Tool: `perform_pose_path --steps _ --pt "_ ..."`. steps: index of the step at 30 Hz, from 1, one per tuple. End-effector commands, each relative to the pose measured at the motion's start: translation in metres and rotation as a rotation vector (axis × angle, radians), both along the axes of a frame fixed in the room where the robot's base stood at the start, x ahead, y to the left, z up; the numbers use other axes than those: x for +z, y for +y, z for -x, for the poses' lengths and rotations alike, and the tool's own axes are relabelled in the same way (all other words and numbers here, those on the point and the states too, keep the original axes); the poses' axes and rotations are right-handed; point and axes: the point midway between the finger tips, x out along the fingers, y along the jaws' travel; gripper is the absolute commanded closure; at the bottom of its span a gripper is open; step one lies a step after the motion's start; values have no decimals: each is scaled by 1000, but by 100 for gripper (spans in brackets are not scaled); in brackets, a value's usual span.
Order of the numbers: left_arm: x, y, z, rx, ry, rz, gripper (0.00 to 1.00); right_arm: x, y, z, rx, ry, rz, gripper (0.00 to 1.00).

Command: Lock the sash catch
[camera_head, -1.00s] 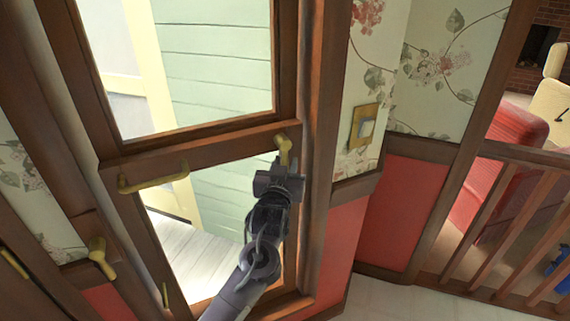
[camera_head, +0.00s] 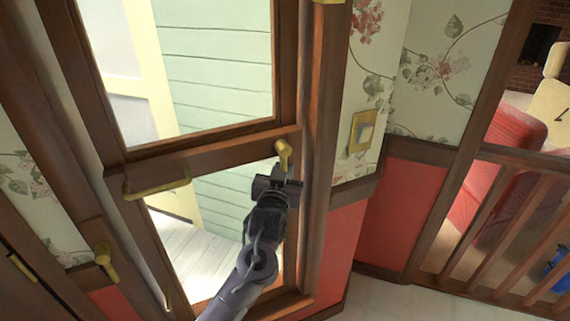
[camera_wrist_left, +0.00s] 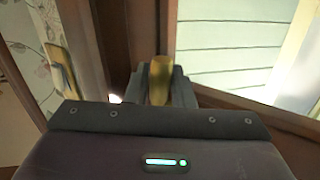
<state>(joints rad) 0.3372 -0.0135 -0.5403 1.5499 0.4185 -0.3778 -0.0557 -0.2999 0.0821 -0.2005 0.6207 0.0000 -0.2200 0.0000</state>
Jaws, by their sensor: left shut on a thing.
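The sash catch is a small gold lever (camera_head: 283,152) on the right end of the window's brown middle rail (camera_head: 215,149). My left gripper (camera_head: 284,176) reaches up from below and is shut on the catch's lower end. In the left wrist view the gold catch (camera_wrist_left: 159,73) stands upright between the dark fingers of my left gripper (camera_wrist_left: 160,96), which hide its lower part. My right gripper is in no view.
A gold handle (camera_head: 157,183) sits on the rail's left part. A brass switch plate (camera_head: 361,131) is on the floral wall, right of the window. A wooden railing (camera_head: 500,225) stands at right.

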Motion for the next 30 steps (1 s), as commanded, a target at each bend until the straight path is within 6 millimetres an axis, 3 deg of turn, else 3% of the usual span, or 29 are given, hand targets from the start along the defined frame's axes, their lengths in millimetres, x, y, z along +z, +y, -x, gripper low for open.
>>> perform_pose_path --steps 1,3,15,21,30 --pt "8 2 1 -1 18 -30 100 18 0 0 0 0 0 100" --pt "10 4 3 -1 40 -76 100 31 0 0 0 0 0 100" --pt "13 18 10 -1 170 -330 100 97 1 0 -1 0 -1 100" --pt "13 22 12 -2 211 -410 100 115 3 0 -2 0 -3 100" --pt "12 24 12 0 231 -454 100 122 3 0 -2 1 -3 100"
